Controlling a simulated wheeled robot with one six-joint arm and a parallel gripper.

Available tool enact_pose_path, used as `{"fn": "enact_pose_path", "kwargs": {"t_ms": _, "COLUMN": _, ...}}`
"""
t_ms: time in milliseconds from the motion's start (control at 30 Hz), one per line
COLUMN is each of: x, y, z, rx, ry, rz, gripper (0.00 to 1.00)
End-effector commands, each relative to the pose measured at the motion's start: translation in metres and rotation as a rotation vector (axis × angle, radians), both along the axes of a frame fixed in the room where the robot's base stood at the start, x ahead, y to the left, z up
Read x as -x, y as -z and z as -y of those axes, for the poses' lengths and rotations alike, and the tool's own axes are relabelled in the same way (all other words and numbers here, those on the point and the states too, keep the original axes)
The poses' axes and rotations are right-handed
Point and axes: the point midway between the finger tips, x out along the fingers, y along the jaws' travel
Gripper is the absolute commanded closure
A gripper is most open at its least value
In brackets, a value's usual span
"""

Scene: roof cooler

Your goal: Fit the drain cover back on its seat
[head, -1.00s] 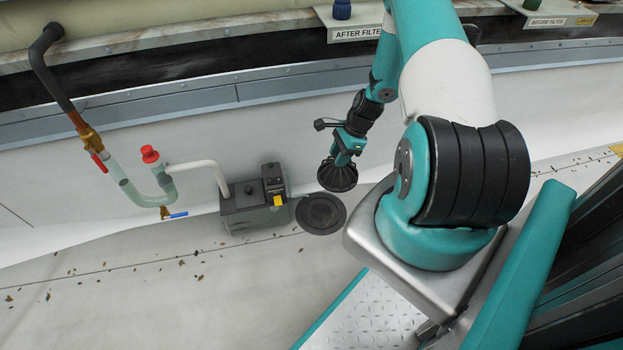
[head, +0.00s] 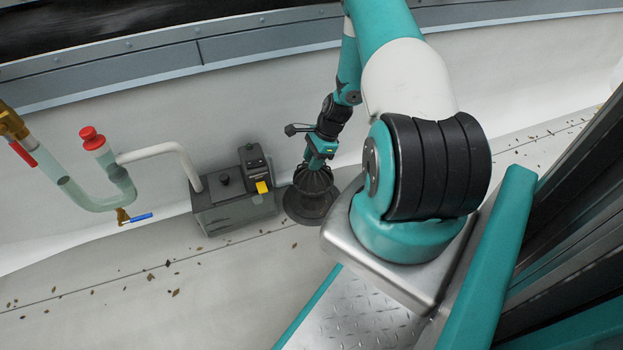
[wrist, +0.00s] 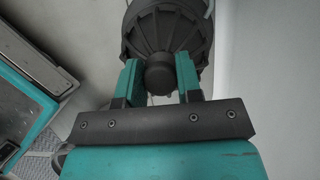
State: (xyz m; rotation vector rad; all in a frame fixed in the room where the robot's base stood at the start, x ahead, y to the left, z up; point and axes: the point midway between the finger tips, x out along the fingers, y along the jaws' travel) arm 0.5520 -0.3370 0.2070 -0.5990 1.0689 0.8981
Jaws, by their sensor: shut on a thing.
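The drain cover (head: 314,184) is a black, ribbed dome. In the head view it is over the dark round drain seat (head: 308,215) on the roof floor, hiding most of it. I cannot tell whether they touch. My gripper (head: 318,162) is above the cover, pointing down. In the wrist view the teal fingers of my gripper (wrist: 159,78) are shut on the knob at the middle of the cover (wrist: 168,30). The ribs fan out beyond the fingers, and the near part of the cover is hidden by my gripper.
A dark grey pump box (head: 235,208) with a yellow tab stands just left of the seat. Dry leaves (head: 150,277) lie along the floor.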

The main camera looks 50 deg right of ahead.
Motion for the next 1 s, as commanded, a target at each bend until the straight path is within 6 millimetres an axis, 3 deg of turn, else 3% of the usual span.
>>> {"fn": "enact_pose_path", "kwargs": {"t_ms": 33, "x": -0.001, "y": 0.019, "z": 0.0, "rx": 0.001, "ry": -0.001, "rz": 0.001, "gripper": 1.0}}
{"fn": "enact_pose_path", "kwargs": {"t_ms": 100, "x": -0.001, "y": 0.025, "z": 0.0, "rx": 0.001, "ry": -0.001, "rz": 0.001, "gripper": 1.0}}
{"fn": "enact_pose_path", "kwargs": {"t_ms": 433, "x": 0.0, "y": 0.036, "z": 0.001, "rx": 0.0, "ry": 0.0, "rz": 0.001, "gripper": 1.0}}
{"fn": "enact_pose_path", "kwargs": {"t_ms": 1000, "x": 0.001, "y": 0.082, "z": 0.002, "rx": 0.001, "ry": 0.003, "rz": 0.001, "gripper": 1.0}}
